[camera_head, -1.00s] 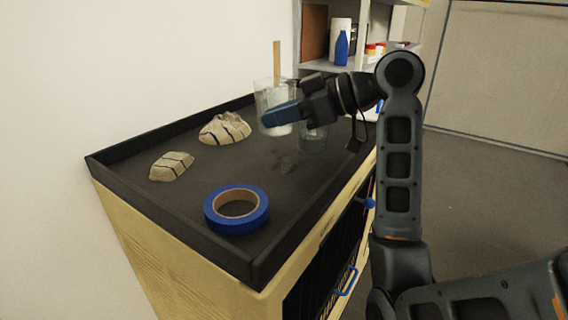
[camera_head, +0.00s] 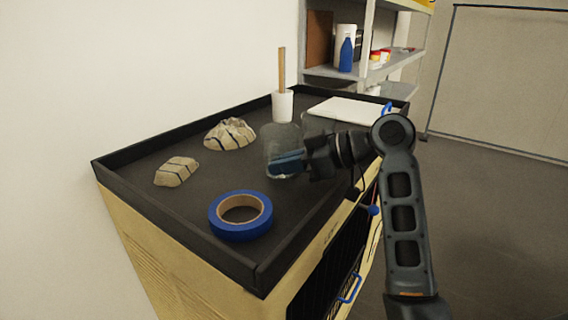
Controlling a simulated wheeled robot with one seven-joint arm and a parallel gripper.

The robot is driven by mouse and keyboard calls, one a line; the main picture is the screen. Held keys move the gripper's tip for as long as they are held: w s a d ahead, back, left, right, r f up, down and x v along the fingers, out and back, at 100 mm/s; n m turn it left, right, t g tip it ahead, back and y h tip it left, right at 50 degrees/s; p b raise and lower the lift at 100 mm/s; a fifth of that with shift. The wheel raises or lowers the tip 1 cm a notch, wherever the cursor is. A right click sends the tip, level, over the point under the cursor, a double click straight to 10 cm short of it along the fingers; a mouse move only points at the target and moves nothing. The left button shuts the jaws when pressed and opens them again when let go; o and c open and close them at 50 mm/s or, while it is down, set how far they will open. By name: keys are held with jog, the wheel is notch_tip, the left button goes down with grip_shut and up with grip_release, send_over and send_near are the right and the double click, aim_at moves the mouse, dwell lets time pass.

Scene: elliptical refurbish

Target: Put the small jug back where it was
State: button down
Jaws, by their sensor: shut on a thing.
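The small jug (camera_head: 282,138) is a clear, see-through vessel, upright over the right-middle part of the black-rimmed worktop (camera_head: 200,240). My gripper (camera_head: 286,164) is shut on it from the right, with its blue fingers at the lower part of the jug. The base of the jug is at or very near the worktop; I cannot tell if it touches. Another clear vessel (camera_head: 318,125) stands behind it to the right, partly hidden by my arm.
A blue tape roll (camera_head: 240,228) lies at the front. Two pale, dark-striped lumps, a smaller one (camera_head: 176,172) and a larger one (camera_head: 230,134), lie to the left. A white cup (camera_head: 283,106) with a wooden stick stands behind the jug. A white flat sheet (camera_head: 350,108) lies at the back right.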

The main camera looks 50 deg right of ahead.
jog(key=shift+f, duration=0.15)
jog(key=c, duration=1.2)
grip_release()
jog(key=shift+s+d+r, duration=0.15)
jog(key=shift+s+r, duration=0.05)
jog(key=shift+r, duration=0.05)
jog(key=v, duration=1.1)
jog(key=shift+s+b, duration=0.3)
jog(key=shift+b, duration=0.05)
